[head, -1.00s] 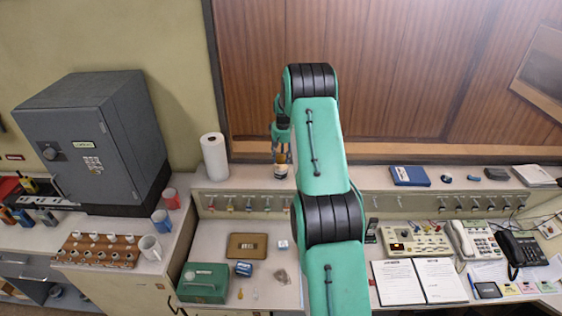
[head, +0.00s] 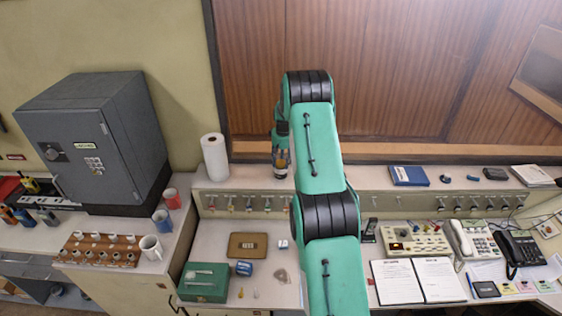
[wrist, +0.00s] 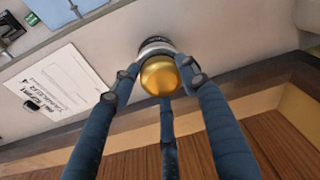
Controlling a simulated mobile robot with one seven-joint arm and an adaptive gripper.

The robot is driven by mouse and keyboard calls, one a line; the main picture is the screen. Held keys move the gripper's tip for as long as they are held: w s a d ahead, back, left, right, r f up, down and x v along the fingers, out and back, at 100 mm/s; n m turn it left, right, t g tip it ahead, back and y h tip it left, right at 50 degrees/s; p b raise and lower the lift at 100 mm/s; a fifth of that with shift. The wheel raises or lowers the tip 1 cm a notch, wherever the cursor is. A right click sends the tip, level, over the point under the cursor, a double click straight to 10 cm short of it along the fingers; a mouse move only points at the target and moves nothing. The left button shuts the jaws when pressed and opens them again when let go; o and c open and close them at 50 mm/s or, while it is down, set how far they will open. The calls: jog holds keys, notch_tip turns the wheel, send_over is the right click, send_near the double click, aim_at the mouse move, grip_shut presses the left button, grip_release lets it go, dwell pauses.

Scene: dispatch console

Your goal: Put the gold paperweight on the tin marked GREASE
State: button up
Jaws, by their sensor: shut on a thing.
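The gold paperweight (wrist: 161,76) shows as a shiny rounded top in the wrist view. My gripper (wrist: 162,72) has its blue fingers closed around it. A grey, round-edged thing (wrist: 155,44) shows just beyond the gold top; I cannot tell whether it is a tin or part of the paperweight. In the head view my gripper (head: 281,157) points down at the back shelf, left of my arm, with a small pale and dark round thing (head: 281,173) at its tips. I cannot read GREASE on anything.
A white paper roll (head: 215,156) stands on the shelf (head: 250,176) left of my gripper. A blue book (head: 409,176) lies to the right. A wood-panelled wall (head: 380,70) rises close behind. Below are a green box (head: 204,291) and a brown box (head: 248,245).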

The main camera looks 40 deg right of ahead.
aim_at(282, 164)
jog(key=shift+f, duration=0.1)
jog(key=o, duration=1.6)
jog(key=shift+r, duration=0.2)
notch_tip(282, 164, up, 12)
jog(key=s+b, duration=0.1)
jog(key=shift+s+a+f+b, duration=0.15)
jog(key=shift+a+b, duration=0.1)
jog(key=shift+b, duration=0.15)
jog(key=shift+a, duration=0.1)
